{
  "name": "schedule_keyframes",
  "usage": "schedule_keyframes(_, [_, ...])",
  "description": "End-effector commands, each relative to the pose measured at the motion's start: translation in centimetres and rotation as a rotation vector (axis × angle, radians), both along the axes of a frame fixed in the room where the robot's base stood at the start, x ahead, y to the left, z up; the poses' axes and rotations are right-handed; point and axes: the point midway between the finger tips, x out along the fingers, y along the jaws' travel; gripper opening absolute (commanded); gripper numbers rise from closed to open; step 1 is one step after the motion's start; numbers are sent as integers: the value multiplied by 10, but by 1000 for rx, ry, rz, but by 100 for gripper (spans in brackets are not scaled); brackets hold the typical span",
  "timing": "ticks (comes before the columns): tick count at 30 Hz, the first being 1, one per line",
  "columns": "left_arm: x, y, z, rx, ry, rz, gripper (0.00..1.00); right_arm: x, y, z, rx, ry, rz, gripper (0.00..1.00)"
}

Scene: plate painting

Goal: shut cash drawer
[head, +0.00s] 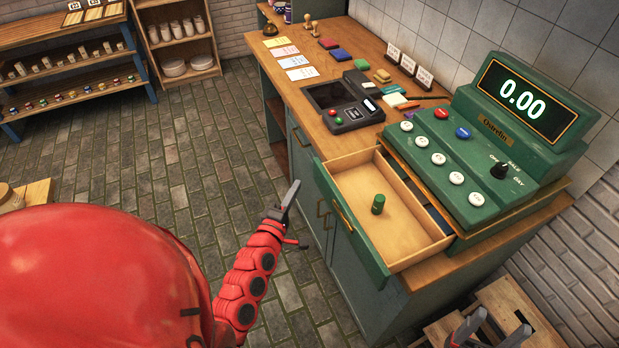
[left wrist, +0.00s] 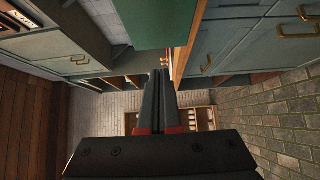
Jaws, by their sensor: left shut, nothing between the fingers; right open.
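The green cash register (head: 500,140) stands on the wooden counter and its display reads 0.00. Its cash drawer (head: 415,240) is pulled out over the counter's front edge, with a green front and a brass handle (head: 343,217). A small green cylinder (head: 378,204) stands inside it. My left gripper (head: 296,185) is shut and empty, left of the drawer front and apart from it. Its closed fingers also show in the left wrist view (left wrist: 159,85), below a green panel that may be the drawer front. My right gripper (head: 503,321) is open at the bottom right, partly cut off.
A card terminal (head: 345,105) sits on the counter (head: 288,75) left of the register, with cards and colored pads behind it. Green cabinet doors are below the drawer. Wooden crates (head: 510,305) stand at the bottom right. The brick floor (head: 215,155) left of the counter is clear.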

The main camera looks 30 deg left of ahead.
Motion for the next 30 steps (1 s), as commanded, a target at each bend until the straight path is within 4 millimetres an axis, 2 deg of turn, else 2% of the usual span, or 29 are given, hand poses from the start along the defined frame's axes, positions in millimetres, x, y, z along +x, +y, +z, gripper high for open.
schedule_keyframes(1, [11, 0, 6, 1, -4, -3, 0, 0, 0, 7, 0, 0, 0, 64])
schedule_keyframes(3, [20, -8, 6, -2, -2, -2, 0, 0, 0, 17, 0, 0, 0, 64])
schedule_keyframes(9, [37, -21, 4, 0, -3, -1, 0, 0, 0, 26, 0, 0, 0, 64])
schedule_keyframes(25, [41, -23, 0, 1, -3, 2, 0, 0, 0, 25, 0, 0, 0, 64])
schedule_keyframes(30, [53, -23, -1, 2, -2, 2, 0, 0, 0, 20, 0, 0, 0, 64])
